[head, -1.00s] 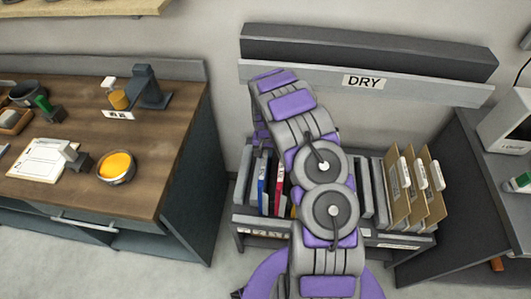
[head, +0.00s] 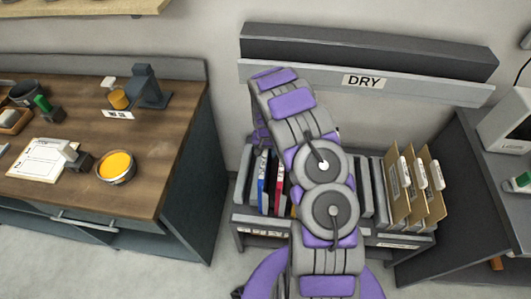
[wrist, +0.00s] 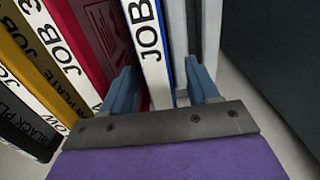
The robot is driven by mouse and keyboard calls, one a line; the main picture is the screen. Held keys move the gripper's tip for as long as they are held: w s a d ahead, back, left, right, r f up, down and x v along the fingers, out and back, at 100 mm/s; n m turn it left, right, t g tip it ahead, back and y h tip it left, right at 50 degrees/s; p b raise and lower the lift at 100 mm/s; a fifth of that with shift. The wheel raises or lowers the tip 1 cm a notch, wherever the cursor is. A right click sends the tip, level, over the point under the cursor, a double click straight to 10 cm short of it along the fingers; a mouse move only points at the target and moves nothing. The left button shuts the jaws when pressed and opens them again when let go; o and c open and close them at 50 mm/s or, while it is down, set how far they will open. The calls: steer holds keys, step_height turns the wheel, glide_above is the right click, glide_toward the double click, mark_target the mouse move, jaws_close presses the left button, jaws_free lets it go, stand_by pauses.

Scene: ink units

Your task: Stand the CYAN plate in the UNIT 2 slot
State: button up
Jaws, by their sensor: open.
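A blue-edged plate, the likely cyan one (wrist: 154,50), stands upright in the wrist view with a white edge label reading JOB. My gripper (wrist: 163,88) is open, with one blue-grey finger on each side of this plate. I cannot tell whether the fingers touch it. In the head view the blue plate (head: 263,184) stands at the left of the rack (head: 252,221), beside a red plate (head: 278,188). My arm hides much of the rack there, and the fingers are not clear. I cannot make out which slot is UNIT 2.
In the wrist view a magenta plate (wrist: 98,30), a yellow plate (wrist: 50,62) and a black-labelled plate (wrist: 30,125) stand to the left. Grey dividers (wrist: 208,30) stand close on the right. Brown folders (head: 415,190) fill the rack's right end. A wooden counter (head: 150,180) stands left.

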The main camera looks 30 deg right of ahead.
step_height(320, 180, up, 16)
steer(key=p, duration=0.3)
steer(key=shift+r, duration=0.25)
steer(key=shift+w, duration=0.1)
steer(key=shift+r+p, duration=0.9)
steer(key=shift+r, duration=1.6)
